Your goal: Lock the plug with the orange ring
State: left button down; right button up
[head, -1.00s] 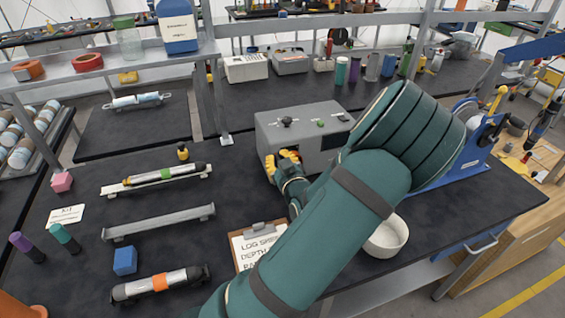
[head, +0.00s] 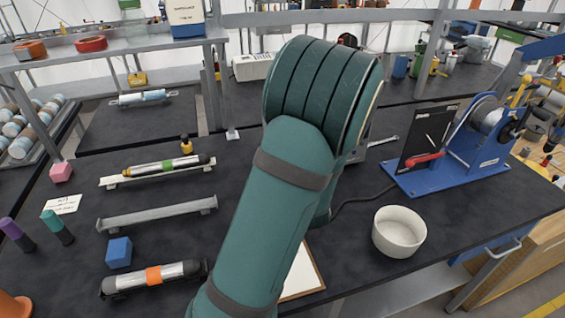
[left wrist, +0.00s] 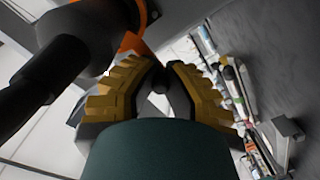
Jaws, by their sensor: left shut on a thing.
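In the left wrist view, an orange ring (left wrist: 132,42) shows just beyond my left gripper (left wrist: 157,72). The gripper's yellow ribbed fingers are closed in at their tips against it. A black cylindrical part (left wrist: 45,75) lies at the left of that view. The plug itself is not clearly made out, nor whether the ring is turned. In the head view my green left arm covers the gripper, the ring and most of the grey box (head: 357,150). My right gripper is not in view.
A white bowl (head: 399,232) and a blue winch stand (head: 440,178) are right of my arm. To the left are an orange-banded cylinder (head: 180,270), a blue cube (head: 119,252), an empty rail (head: 155,215) and a green-banded cylinder (head: 140,170). Bench right of the bowl is clear.

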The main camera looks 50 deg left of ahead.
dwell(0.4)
pick_arm(q)
jog(key=c, duration=1)
grip_release()
jog(key=shift+o, duration=0.2)
jog(key=shift+r, duration=4.95)
